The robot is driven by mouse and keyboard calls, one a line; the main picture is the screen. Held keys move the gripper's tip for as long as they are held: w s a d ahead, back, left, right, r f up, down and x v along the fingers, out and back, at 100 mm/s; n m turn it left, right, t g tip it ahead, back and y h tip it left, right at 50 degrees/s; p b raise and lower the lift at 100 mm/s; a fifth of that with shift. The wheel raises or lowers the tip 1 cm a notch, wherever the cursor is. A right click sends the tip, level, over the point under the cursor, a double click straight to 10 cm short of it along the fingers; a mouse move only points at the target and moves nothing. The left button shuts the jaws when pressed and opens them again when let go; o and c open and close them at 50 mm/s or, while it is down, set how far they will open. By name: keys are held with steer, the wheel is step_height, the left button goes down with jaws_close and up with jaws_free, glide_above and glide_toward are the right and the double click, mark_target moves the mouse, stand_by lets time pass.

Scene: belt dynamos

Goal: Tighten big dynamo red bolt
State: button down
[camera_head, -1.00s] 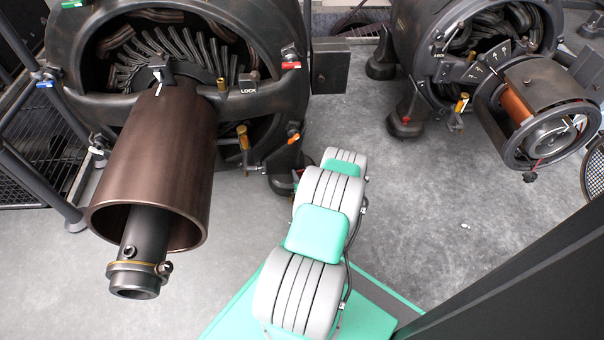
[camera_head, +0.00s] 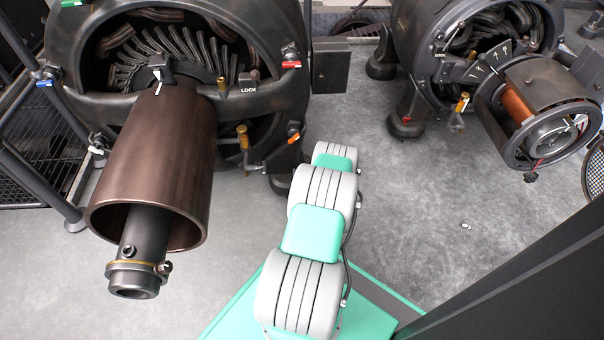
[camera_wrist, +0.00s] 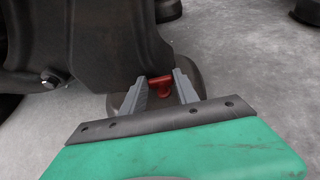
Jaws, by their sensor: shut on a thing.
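The big dynamo (camera_head: 285,95) stands at the left of the head view, a dark round housing with a brown drum on its shaft. In the wrist view, my gripper (camera_wrist: 162,80) is shut on a small red bolt (camera_wrist: 159,88), with one grey finger on each side of it. The bolt sits low, beside a dark rounded part of the dynamo (camera_wrist: 90,40). In the head view my arm hides the gripper and this bolt.
A smaller dynamo (camera_head: 411,85) stands at the right back. A red-tipped lever (camera_head: 291,64) and an orange-tipped one (camera_head: 293,137) sit on the big dynamo's right side. Grey floor (camera_head: 420,200) lies clear between the dynamos.

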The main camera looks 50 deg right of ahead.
steer(key=c, duration=0.9)
jaws_free()
steer(key=p+v, duration=0.3)
steer(key=v, duration=0.4)
steer(key=shift+s+a+r, duration=0.15)
steer(key=shift+s+a, duration=0.1)
steer(key=shift+a, duration=0.05)
